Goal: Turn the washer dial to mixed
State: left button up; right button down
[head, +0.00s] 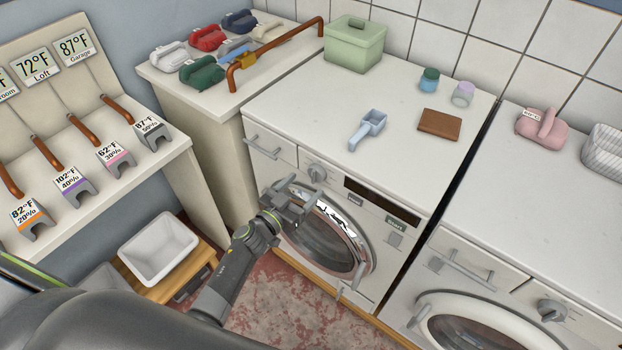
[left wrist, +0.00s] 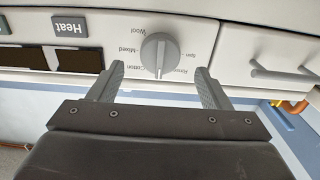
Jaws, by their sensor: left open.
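The washer dial (head: 316,172) is a round grey knob with a raised grip bar, on the front panel of the left-hand washer (head: 300,158). In the left wrist view, the dial (left wrist: 160,54) appears upside down with the labels Wool, Mixed, Cotton, Rinse and Spin around it. Its grip bar stands about vertical there; I cannot tell which label it marks. My left gripper (head: 303,188) is open in front of the panel. In the left wrist view, the left gripper (left wrist: 160,70) has one finger on each side of the dial, apart from it.
A drawer handle (left wrist: 285,73) is beside the dial. The dark display (head: 382,203) and Start button (head: 395,224) are on the same panel. A blue scoop (head: 368,130) and brown wallet (head: 440,124) lie on the washer top. A white basin (head: 158,249) stands low at left.

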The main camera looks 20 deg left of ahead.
aim_at(312, 178)
pick_arm(q)
jog(key=shift+x, duration=2.1)
jog(key=c, duration=1)
